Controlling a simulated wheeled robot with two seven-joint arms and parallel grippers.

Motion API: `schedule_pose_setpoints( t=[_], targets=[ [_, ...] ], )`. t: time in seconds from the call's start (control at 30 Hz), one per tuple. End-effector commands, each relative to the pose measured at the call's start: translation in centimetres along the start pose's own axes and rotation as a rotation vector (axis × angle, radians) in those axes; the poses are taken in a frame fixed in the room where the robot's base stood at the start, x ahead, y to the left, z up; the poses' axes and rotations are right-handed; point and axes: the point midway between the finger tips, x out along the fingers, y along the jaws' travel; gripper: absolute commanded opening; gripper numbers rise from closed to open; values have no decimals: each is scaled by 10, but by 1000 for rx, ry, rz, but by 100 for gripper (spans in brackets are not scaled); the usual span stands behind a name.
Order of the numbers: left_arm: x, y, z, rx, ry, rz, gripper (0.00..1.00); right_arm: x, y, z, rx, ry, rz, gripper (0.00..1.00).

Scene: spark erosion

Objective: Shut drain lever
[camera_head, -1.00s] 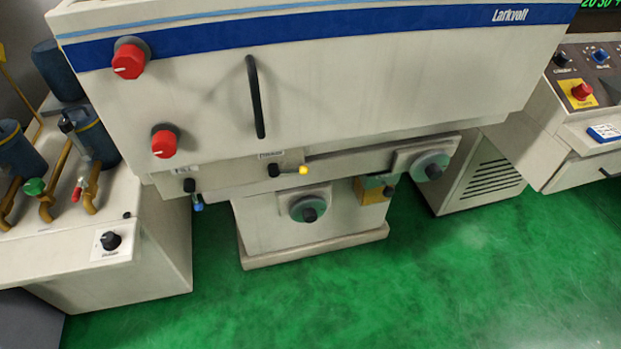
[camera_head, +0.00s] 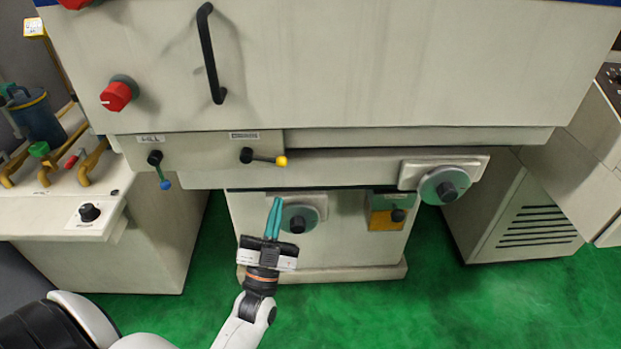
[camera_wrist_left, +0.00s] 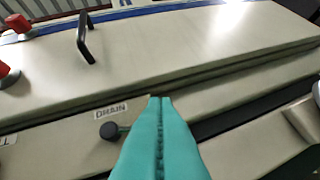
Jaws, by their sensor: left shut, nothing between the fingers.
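The drain lever (camera_head: 265,158) has a black hub and a yellow tip and sits under a small label on the machine's lower front panel. It points sideways to the right in the head view. In the left wrist view the lever's black hub (camera_wrist_left: 110,131) shows below the "DRAIN" label, and the rest is hidden behind my fingers. My left gripper (camera_head: 275,203) has teal fingers pressed together and empty. In the head view its fingertips appear a little below the lever's yellow end; I see no contact. The wrist view shows the shut fingers (camera_wrist_left: 160,102) in front of the panel. My right gripper is not in view.
A fill lever (camera_head: 160,170) with a blue tip hangs left of the drain lever. Handwheels (camera_head: 443,186) and (camera_head: 299,219) project from the machine, the second behind my left gripper. A black door handle (camera_head: 210,55) stands out above. Green floor is clear in front.

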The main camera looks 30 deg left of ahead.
Motion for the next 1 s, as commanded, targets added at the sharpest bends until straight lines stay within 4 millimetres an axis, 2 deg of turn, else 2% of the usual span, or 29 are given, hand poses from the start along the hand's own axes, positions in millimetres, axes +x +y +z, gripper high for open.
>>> schedule_pose_setpoints(
  t=[0.27,0.47,0.57,0.9,0.97,1.0],
  targets=[
    [1,2,2,2,-8,7,0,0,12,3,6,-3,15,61],
    [9,2,3,1,-9,7,0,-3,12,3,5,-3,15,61],
    [24,3,4,1,-10,7,0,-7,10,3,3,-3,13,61],
    [97,3,5,1,-9,7,0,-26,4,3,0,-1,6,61],
    [108,3,5,1,-9,7,0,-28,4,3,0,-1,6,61],
    [99,1,-8,4,-3,1,0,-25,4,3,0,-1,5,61]
  ],
)
